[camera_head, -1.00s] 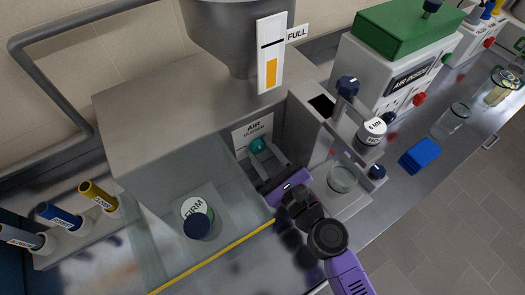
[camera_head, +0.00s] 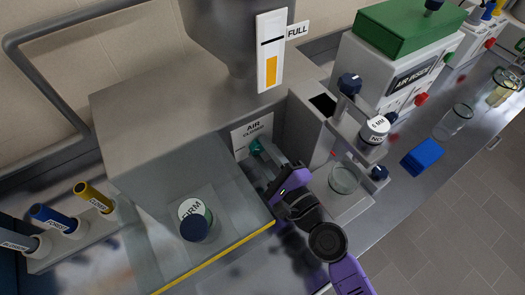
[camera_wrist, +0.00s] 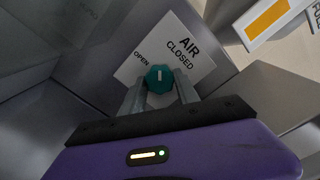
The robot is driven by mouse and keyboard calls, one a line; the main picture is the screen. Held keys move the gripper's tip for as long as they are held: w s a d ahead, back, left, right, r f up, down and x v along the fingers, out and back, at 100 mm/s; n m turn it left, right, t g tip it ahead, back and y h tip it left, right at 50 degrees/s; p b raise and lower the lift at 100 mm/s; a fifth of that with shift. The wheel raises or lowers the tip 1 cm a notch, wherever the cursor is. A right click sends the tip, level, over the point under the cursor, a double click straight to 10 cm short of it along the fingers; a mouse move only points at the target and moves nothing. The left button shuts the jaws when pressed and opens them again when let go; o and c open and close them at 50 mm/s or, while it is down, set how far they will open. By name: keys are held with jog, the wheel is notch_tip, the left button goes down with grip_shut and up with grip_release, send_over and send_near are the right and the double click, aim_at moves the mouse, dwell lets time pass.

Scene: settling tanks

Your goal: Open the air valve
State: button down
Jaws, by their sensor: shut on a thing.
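The air valve is a teal knob (camera_wrist: 159,78) with a pale mark, on a plate (camera_wrist: 178,50) labelled AIR, OPEN and CLOSED. In the wrist view the mark points roughly up in the picture. In the head view the knob (camera_head: 257,146) sits below the AIR plate (camera_head: 252,131), partly hidden by my fingers. My gripper (camera_wrist: 160,92) has its two grey fingers on either side of the knob, shut on it. It also shows in the head view (camera_head: 268,152), reaching into the recess from the right.
A grey housing (camera_head: 170,90) stands above the recess, with a FULL gauge (camera_head: 270,50). A yellow-edged clear panel (camera_head: 215,262) is at the left. A jar labelled FIRM (camera_head: 195,222) stands behind it. A glass beaker (camera_head: 344,178) is close to my arm's right.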

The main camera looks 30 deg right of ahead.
dwell(0.4)
jog(key=c, duration=0.9)
grip_release()
jog(key=shift+s, duration=0.1)
jog(key=shift+s+f+b, duration=0.2)
jog(key=shift+s+b, duration=0.1)
jog(key=shift+s, duration=0.1)
jog(key=s+b, duration=0.3)
jog(key=s, duration=0.4)
jog(key=shift+r, duration=0.2)
